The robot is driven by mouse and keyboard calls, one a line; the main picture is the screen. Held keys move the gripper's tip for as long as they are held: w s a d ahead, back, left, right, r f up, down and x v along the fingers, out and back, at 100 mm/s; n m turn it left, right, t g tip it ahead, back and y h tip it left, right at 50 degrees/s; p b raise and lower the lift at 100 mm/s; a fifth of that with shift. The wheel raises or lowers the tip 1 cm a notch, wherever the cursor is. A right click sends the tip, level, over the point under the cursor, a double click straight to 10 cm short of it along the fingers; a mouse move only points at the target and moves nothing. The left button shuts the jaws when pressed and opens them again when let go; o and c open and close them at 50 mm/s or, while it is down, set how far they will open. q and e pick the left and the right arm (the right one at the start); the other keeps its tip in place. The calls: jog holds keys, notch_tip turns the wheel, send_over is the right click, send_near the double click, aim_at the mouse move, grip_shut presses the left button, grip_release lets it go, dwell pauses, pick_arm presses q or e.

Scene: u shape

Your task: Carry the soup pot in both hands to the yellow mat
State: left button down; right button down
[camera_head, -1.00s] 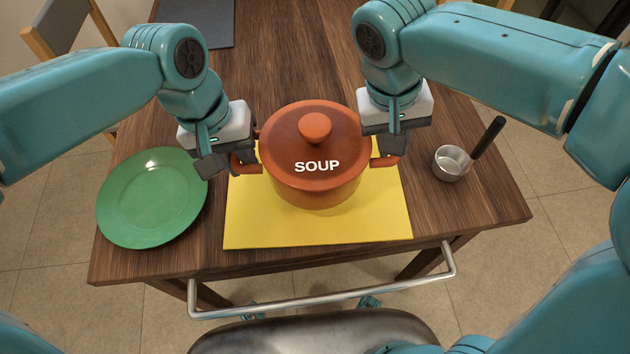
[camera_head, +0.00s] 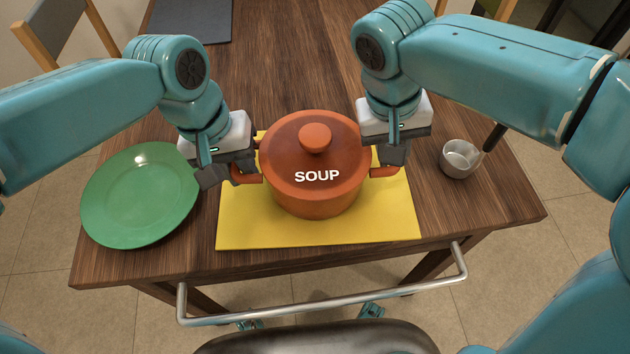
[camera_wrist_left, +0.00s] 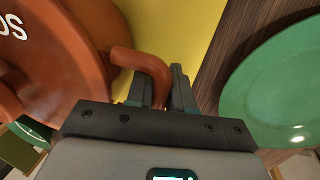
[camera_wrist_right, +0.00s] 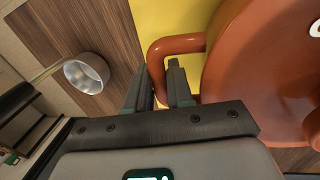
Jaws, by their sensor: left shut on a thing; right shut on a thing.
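The orange-brown soup pot (camera_head: 316,197), lidded and marked SOUP, is upright over the yellow mat (camera_head: 262,233). I cannot tell whether its base touches the mat. My left gripper (camera_head: 230,179) is shut on the pot's left handle, which shows between the fingers in the left wrist view (camera_wrist_left: 146,64). My right gripper (camera_head: 385,170) is shut on the right handle, which also shows in the right wrist view (camera_wrist_right: 176,46). The mat lies flat at the table's near edge, its far part hidden by the pot and grippers.
A green plate (camera_head: 140,196) lies left of the mat on the wooden table (camera_head: 290,60). A metal ladle or small pan (camera_head: 460,158) with a dark handle lies to the right. A dark grey mat (camera_head: 192,18) is at the far left. A metal rail (camera_head: 325,310) runs along the front.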

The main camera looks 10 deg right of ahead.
pick_arm(q)
jog(key=c, duration=1)
grip_release()
jog(key=shift+f, duration=0.1)
pick_arm(e)
jog(key=c, duration=1)
grip_release()
jog(key=shift+f, duration=0.15)
pick_arm(q)
notch_tip(320, 180, up, 30)
jog(key=p, duration=3)
pick_arm(e)
notch_tip(320, 180, up, 37)
jog(key=a, duration=0.1)
jog(key=shift+a, duration=0.3)
